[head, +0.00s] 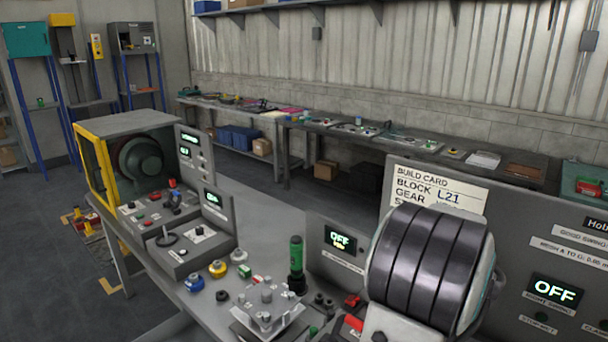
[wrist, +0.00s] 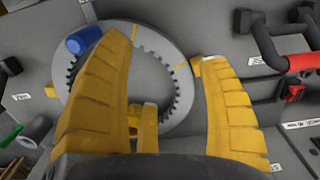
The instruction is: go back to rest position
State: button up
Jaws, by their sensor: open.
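My gripper (wrist: 170,75) shows in the wrist view with its two yellow fingers spread wide apart and nothing between the tips. Behind the left finger is a grey toothed ring (wrist: 157,34) with yellow marks on a grey panel. A blue cylinder (wrist: 84,39) sits at the ring's upper left edge. In the head view a large dark ribbed part of my own arm fills the lower right, and the fingers do not show there.
A bench holds a yellow-framed machine (head: 92,165), a green-handled tool (head: 296,255), a clear block fixture (head: 268,308) and small coloured knobs. A build card (head: 432,192) stands behind my arm. A red-handled bar (wrist: 300,63) is at the wrist view's right. Open floor lies left.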

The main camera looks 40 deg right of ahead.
jog(key=w+a+r+n+t, duration=0.1)
jog(key=w+a+n, duration=0.3)
jog(key=a, duration=0.6)
jog(key=w+a+r+n+t, duration=0.2)
jog(key=w+a+r+n, duration=0.2)
jog(key=a, duration=0.6)
jog(key=w+a+r+n+t, duration=0.1)
jog(key=w+a+r+n, duration=0.2)
jog(key=w+a+n, duration=0.2)
jog(key=shift+w+a+r+n+h, duration=0.25)
jog(key=shift+a+n, duration=1.25)
jog(key=shift+a, duration=1.5)
